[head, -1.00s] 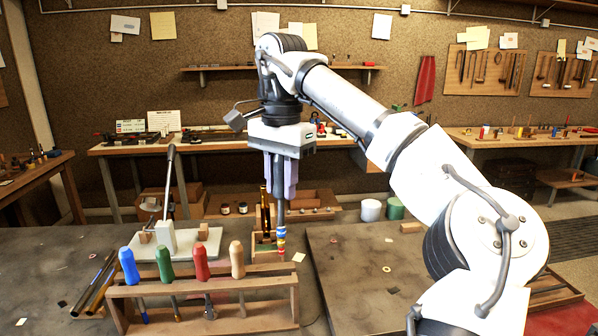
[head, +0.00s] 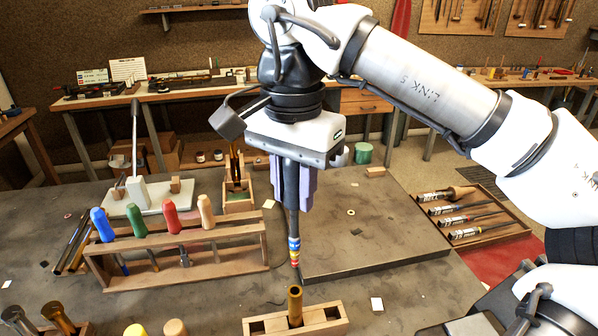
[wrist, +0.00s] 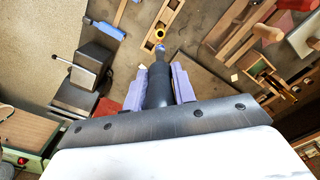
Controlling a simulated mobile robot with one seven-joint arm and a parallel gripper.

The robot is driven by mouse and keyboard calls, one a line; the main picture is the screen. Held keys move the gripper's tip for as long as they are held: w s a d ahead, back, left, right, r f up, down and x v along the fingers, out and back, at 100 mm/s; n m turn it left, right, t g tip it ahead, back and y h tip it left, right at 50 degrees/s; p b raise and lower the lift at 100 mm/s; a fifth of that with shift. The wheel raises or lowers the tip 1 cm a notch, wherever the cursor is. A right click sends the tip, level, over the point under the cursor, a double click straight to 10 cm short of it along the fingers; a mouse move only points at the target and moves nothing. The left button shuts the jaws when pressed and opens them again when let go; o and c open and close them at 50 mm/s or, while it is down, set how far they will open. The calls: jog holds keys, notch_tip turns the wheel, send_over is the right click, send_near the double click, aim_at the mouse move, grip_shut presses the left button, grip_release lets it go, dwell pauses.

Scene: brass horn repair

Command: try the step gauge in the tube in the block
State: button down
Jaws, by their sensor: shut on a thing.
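My gripper (head: 293,190) has lilac fingers and is shut on the step gauge (head: 294,243), a dark rod with blue, yellow and red bands near its lower end. The gauge points down, nearly upright. A brass tube (head: 295,308) stands upright in a wooden block (head: 258,328) at the bottom of the head view. The gauge's lower end appears just above the tube's mouth; I cannot tell whether it is lined up or touching. In the wrist view the gauge (wrist: 160,92) points toward the yellowish tube mouth (wrist: 158,33) in the block (wrist: 170,17).
A wooden rack (head: 190,258) with several coloured-handled tools stands at the left. A tray (head: 475,222) of labelled tools lies at the right. A raised dark plate (head: 370,250) is behind the block. Brass pieces (head: 58,318) stand at the lower left.

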aim_at(294, 236)
dwell(0.3)
jog(key=shift+f+b, duration=2.15)
jog(key=shift+f, duration=0.85)
jog(key=shift+f+b, duration=1.95)
jog(key=shift+f, duration=0.75)
jog(key=shift+r, duration=0.15)
